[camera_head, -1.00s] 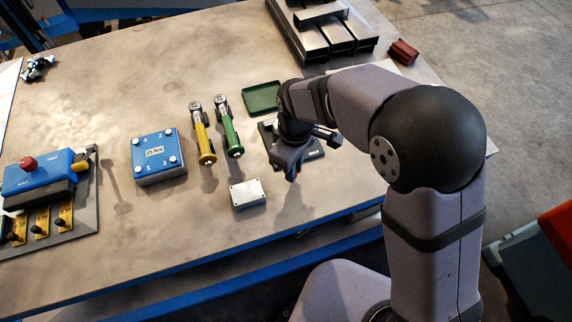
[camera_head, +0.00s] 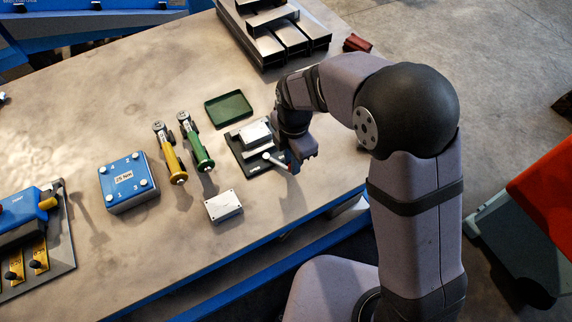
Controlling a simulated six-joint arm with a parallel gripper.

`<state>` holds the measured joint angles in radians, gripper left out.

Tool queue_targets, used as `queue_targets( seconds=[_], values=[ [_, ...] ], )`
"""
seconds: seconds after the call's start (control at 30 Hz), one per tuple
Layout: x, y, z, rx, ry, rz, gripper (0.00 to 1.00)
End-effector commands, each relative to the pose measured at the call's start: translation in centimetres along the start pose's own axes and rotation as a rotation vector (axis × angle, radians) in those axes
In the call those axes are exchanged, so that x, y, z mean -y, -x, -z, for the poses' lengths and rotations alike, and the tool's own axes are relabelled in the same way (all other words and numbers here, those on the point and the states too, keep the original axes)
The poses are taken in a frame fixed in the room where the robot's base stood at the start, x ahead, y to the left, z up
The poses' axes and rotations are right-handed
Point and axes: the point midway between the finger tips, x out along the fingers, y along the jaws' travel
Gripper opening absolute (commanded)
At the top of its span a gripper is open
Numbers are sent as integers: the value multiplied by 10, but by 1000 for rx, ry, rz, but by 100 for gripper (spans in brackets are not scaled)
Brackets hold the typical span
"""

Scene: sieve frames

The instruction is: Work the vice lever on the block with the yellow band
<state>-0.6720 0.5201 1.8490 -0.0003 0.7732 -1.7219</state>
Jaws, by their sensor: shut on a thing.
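The vice is a dark base (camera_head: 240,164) with a pale metal block (camera_head: 254,133) on it, right of the green-handled tool. I cannot make out a yellow band on that block. A pale lever (camera_head: 276,161) reaches from the vice's front right side towards my gripper. My gripper (camera_head: 293,163) is at the right edge of the vice, shut on the lever's outer end. My wrist and fingers hide part of this grip and the vice's right side.
Yellow-handled (camera_head: 172,160) and green-handled (camera_head: 198,150) tools lie left of the vice. A blue box with white knobs (camera_head: 129,183), a small pale box (camera_head: 224,206) and a green tray (camera_head: 229,110) are nearby. Metal channels (camera_head: 275,40) lie behind.

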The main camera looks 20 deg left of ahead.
Motion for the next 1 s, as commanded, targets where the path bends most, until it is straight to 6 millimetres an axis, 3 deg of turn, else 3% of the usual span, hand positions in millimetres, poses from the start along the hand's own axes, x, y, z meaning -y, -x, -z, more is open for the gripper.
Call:
queue_targets(
  seconds=[0.5, 1.0],
  values=[
    [-19, 2, -25, 1, 352, -6, 0],
    [-23, 2, -28, 2, 415, -6, 0]
  ],
)
